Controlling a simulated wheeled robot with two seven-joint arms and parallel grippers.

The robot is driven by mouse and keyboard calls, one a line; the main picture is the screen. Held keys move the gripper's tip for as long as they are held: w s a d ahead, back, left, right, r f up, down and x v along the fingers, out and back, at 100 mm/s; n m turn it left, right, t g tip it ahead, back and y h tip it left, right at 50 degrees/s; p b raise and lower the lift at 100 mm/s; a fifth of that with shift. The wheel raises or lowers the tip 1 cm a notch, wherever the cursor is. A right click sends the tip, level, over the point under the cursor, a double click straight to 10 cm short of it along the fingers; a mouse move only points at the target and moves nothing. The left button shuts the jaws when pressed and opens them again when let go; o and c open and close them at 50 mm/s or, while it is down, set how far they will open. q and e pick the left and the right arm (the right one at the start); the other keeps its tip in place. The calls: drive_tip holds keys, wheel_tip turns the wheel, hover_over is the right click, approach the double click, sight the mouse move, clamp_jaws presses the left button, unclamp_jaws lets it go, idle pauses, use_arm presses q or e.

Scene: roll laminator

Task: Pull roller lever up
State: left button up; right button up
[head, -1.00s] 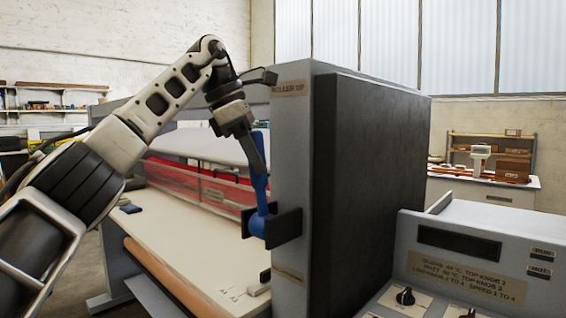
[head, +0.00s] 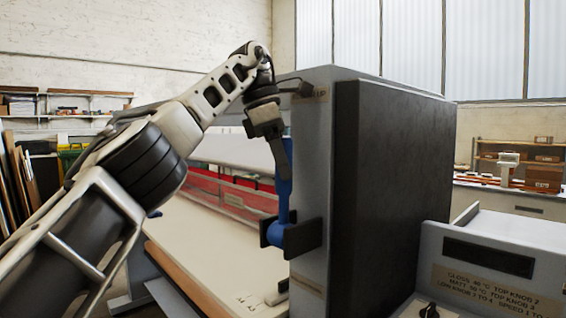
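The blue roller lever (head: 284,200) stands close to upright on the left face of the grey laminator housing (head: 312,190), with its lower end at a dark bracket (head: 302,238). My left gripper (head: 283,165) is at the lever's upper end, pointing down, with a finger overlapping the lever top. I cannot tell whether the fingers are closed around it. The label on the housing by my wrist is partly covered, with "UP" showing. My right gripper is not in view.
The control panel (head: 490,265) with a knob stands at the lower right. The laminator's pale feed table (head: 205,250) and red roller guard (head: 230,195) lie left of the housing. Shelves and benches are in the far background.

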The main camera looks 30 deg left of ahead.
use_arm(q)
drive_tip(key=shift+o, duration=1.1)
drive_tip(key=shift+w, duration=0.15)
drive_tip(key=shift+r, duration=0.1)
drive_tip(key=shift+a+r, duration=0.2)
drive_tip(key=shift+r, duration=0.3)
drive_tip(key=s+a, duration=0.5)
drive_tip(key=a, duration=0.5)
drive_tip(key=shift+s+a, duration=0.25)
drive_tip(key=shift+a, duration=0.15)
